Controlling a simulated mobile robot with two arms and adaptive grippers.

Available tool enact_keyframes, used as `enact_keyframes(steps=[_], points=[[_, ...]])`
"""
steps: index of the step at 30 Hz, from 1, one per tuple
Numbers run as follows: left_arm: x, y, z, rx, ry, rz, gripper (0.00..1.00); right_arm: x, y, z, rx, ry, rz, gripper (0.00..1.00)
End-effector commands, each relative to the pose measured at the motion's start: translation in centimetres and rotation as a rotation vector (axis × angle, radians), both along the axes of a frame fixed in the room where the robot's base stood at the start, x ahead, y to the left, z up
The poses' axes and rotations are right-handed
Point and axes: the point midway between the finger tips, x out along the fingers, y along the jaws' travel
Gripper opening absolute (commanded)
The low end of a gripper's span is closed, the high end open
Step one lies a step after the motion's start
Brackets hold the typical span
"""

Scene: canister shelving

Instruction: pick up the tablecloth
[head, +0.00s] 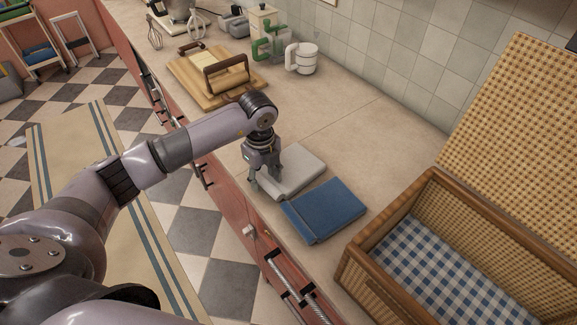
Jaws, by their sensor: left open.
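Two folded cloths lie side by side on the counter, a light grey one (298,172) and a blue one (327,209). I cannot tell which of them is the tablecloth. My left gripper (263,184) points down at the left edge of the grey cloth and is open. It hides part of that edge, and I cannot tell whether its fingers touch the cloth. The blue cloth lies just right of and nearer than the grey one, apart from the gripper. My right gripper is not in view.
An open wicker basket (388,213) with a blue-white checked lining stands at the right. A wooden board (188,78) with a brown-handled item, a white mug (303,58) and a green item (268,45) stand farther back. The counter (345,128) behind the cloths is clear.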

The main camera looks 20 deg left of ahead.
Motion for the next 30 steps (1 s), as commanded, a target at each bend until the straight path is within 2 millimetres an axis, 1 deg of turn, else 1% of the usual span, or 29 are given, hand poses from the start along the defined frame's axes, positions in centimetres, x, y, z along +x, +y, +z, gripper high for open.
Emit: enact_keyframes(steps=[3,8,27,28,30], points=[[0.01,-0.04,-0.43,-0.001,0.000,0.000,0.45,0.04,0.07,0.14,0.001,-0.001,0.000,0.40],[0.01,-0.04,-0.46,0.000,-0.001,0.000,0.45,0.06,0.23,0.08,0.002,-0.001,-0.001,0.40],[-0.01,0.00,-0.42,0.000,0.000,0.000,0.02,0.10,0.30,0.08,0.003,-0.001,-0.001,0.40],[-0.01,0.00,-0.42,0.000,0.000,0.000,0.00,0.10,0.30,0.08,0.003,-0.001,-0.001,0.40],[-0.01,0.00,-0.42,0.000,0.000,0.000,0.00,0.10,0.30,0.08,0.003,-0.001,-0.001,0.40]])
